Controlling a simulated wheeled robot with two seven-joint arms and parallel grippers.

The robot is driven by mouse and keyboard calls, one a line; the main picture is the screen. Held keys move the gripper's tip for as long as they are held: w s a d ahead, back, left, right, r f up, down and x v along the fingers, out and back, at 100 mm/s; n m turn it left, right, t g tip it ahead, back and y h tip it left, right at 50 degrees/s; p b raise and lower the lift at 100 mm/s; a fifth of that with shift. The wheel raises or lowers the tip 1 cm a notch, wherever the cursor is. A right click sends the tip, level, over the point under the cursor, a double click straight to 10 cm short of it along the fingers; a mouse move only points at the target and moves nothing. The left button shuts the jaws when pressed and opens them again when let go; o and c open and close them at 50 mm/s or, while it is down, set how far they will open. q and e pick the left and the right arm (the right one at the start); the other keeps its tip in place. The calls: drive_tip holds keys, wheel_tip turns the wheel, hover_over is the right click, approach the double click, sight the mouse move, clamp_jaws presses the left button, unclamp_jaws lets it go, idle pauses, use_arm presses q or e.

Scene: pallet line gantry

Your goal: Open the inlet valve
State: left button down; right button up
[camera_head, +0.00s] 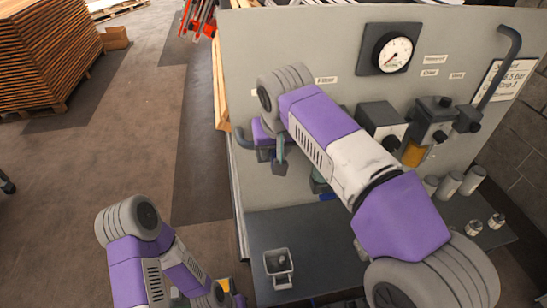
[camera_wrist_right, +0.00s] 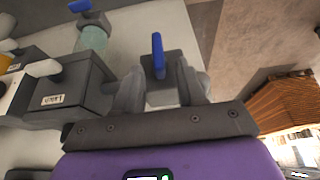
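The inlet valve appears to be the grey block with a blue lever (camera_wrist_right: 158,55) in the right wrist view. My right gripper (camera_wrist_right: 160,85) is open, with one grey finger on each side of the block and lever. I cannot tell whether either finger touches. In the head view my right gripper (camera_head: 279,158) is at the panel's left edge, by the bent inlet pipe (camera_head: 243,140), and the lever is hidden there. My left arm is low at the left; its gripper seems partly visible at the bottom edge, fingers unclear.
The panel (camera_head: 300,50) carries a round gauge (camera_head: 391,54) and grey units. A greenish bowl with another blue handle (camera_wrist_right: 80,6) is near the valve. A small bin (camera_head: 279,268) stands on the dark shelf (camera_head: 262,230).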

sight(274, 151)
drive_tip(key=shift+b+x, duration=0.3)
drive_tip(key=shift+x, duration=1.8)
drive_tip(key=shift+w, duration=0.1)
clamp_jaws()
